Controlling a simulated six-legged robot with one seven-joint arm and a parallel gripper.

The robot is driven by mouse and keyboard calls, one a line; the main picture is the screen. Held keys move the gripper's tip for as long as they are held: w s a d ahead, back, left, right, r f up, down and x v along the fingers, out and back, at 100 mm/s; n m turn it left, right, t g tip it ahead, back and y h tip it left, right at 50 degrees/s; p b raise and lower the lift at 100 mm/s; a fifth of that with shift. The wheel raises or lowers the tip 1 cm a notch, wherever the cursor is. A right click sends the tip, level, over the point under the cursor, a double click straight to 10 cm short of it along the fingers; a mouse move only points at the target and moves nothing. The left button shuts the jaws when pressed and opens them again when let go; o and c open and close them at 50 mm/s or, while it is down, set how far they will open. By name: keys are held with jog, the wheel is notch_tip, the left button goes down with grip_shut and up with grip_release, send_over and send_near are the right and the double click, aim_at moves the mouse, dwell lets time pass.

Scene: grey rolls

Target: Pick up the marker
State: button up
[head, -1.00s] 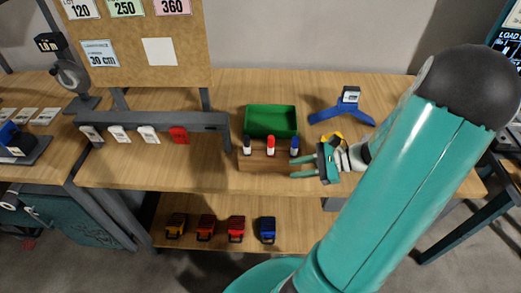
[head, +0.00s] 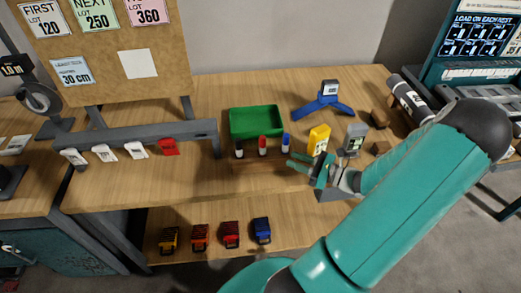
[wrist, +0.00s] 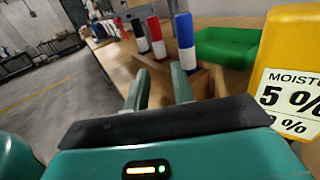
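A black marker (head: 239,149), a red marker (head: 262,146) and a blue marker (head: 285,143) stand upright in a wooden holder (head: 252,166) near the table's front edge. My gripper (head: 291,161) is at the holder's right end, close to the blue marker, with its fingers pointing left. In the wrist view the fingers (wrist: 160,75) are apart with nothing between them. There the red marker (wrist: 156,38) shows beyond the gap, the blue marker (wrist: 185,43) lies beyond the right fingertip, and the black marker (wrist: 140,35) is to the left. Whether a fingertip touches the holder, I cannot tell.
A green tray (head: 256,121) sits behind the holder. A yellow moisture meter (head: 318,140) and a grey device (head: 354,139) stand close to my gripper. A blue stand (head: 323,104) is behind them. A grey rail (head: 130,137) with tags is at left.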

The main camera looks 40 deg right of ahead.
aim_at(269, 156)
jog(key=x, duration=0.9)
jog(key=shift+w+a+r, duration=0.1)
jog(key=shift+w+a, duration=0.15)
jog(key=shift+w, duration=0.1)
jog(key=shift+c, duration=0.5)
grip_shut()
